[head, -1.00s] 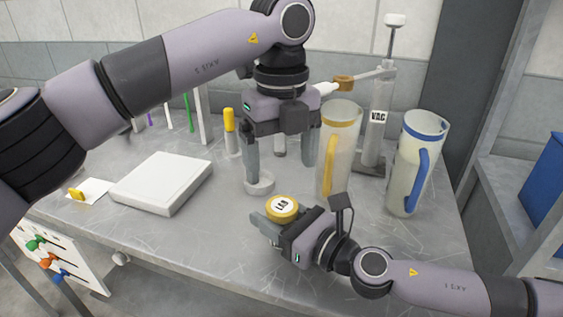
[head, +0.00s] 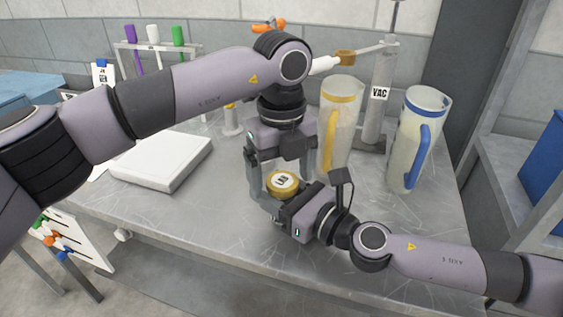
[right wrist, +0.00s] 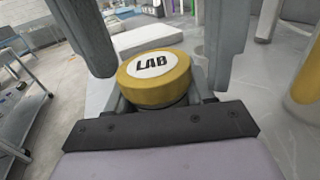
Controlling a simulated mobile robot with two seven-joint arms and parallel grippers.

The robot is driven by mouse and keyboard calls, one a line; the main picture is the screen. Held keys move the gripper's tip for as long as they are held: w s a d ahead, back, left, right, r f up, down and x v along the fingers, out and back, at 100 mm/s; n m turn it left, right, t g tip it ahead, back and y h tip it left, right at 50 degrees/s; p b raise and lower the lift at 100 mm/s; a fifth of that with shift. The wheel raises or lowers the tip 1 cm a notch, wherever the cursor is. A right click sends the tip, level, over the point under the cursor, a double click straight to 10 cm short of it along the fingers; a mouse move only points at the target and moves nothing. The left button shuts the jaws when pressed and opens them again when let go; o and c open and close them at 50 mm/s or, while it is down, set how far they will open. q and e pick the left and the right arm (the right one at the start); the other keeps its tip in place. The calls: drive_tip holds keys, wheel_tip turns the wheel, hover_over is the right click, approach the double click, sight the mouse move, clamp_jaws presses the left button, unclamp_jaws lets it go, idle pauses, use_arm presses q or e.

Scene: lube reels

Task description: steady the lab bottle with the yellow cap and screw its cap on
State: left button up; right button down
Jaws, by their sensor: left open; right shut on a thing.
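The lab bottle's yellow cap (head: 282,183), with a white LAB label, shows in the head view near the front of the bench. It also fills the middle of the right wrist view (right wrist: 155,78). The bottle's body below it is mostly hidden by my right gripper. My right gripper (head: 274,205) comes in from the right and is shut on the lab bottle below the cap. My left gripper (head: 283,172) points down from above, open, with its fingers on either side of the cap. I cannot tell whether the fingers touch it.
A yellow-handled jug (head: 340,115) and a blue-handled jug (head: 415,140) stand close on the right. A pump marked VAC (head: 378,110) is behind them. A white flat slab (head: 162,160) lies on the left of the bench (head: 210,215). The bench's front edge is near.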

use_arm(q)
drive_tip(key=c, duration=1.2)
drive_tip(key=shift+c, duration=0.3)
drive_tip(key=m, duration=0.3)
use_arm(e)
drive_tip(key=shift+d, duration=0.1)
drive_tip(key=shift+w, duration=0.1)
use_arm(q)
drive_tip(key=o, duration=1.1)
drive_tip(key=shift+o, duration=0.3)
